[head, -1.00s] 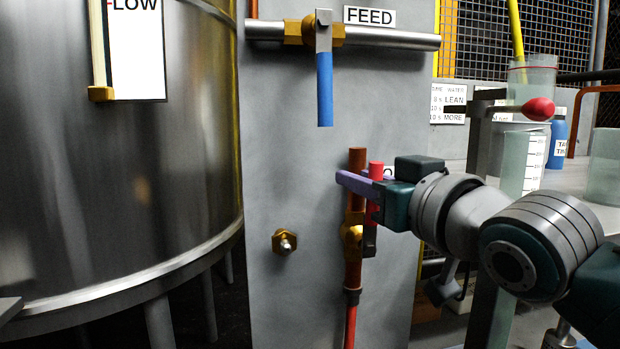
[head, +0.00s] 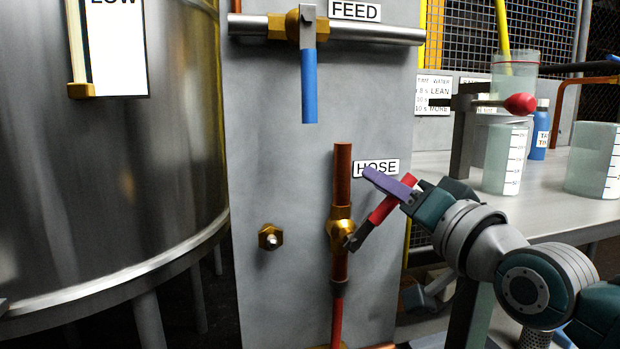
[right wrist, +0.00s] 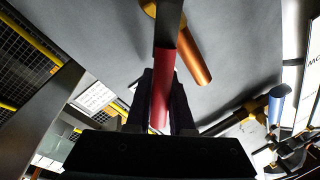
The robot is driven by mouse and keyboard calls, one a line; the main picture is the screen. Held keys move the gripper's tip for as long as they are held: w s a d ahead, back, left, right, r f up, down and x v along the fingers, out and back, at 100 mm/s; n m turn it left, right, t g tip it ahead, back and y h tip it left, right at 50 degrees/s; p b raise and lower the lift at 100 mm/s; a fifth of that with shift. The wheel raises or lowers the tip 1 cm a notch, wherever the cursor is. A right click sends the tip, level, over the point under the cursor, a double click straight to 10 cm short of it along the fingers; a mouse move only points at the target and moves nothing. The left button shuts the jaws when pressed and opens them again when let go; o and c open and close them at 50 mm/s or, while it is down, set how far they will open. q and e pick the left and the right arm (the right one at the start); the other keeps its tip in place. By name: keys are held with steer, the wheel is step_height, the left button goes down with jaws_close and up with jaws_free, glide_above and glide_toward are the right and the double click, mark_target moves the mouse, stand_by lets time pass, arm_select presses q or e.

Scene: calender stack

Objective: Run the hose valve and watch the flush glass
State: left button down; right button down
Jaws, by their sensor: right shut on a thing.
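The hose valve (head: 341,222) is a brass body on a vertical copper pipe, beside the HOSE label (head: 377,167). Its red handle (head: 381,210) slants up and to the right from the valve, tilted off the pipe's line. My right gripper (head: 390,186), with purple fingers, is shut on the red handle. The right wrist view shows the handle (right wrist: 163,88) between the two fingers. A graduated glass (head: 505,160) with pale contents stands on the bench at right; I cannot tell whether it is the flush glass. My left gripper is not in view.
The feed valve's blue handle (head: 309,88) hangs down above. A steel tank (head: 120,180) fills the left. A brass fitting (head: 270,237) sticks out of the panel. A red-knobbed lever (head: 520,103), a blue bottle (head: 540,130) and another glass (head: 592,160) are at the right.

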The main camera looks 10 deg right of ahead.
steer(key=d+f+m+b, duration=0.1)
steer(key=m, duration=0.2)
steer(key=d+f+m+h+b, duration=0.1)
steer(key=f+m+b, duration=0.1)
steer(key=m, duration=0.1)
steer(key=d+f+m+t+h+b, duration=0.1)
steer(key=f+m, duration=0.1)
steer(key=m, duration=0.1)
steer(key=shift+d+f+m+h+b, duration=0.15)
steer(key=shift+f+m+b, duration=0.25)
steer(key=shift+m, duration=0.35)
steer(key=shift+d+f+m+h+b, duration=0.15)
steer(key=shift+f+m+b, duration=0.2)
steer(key=shift+m, duration=0.4)
steer(key=shift+a, duration=0.1)
steer(key=c, duration=0.8)
jaws_free()
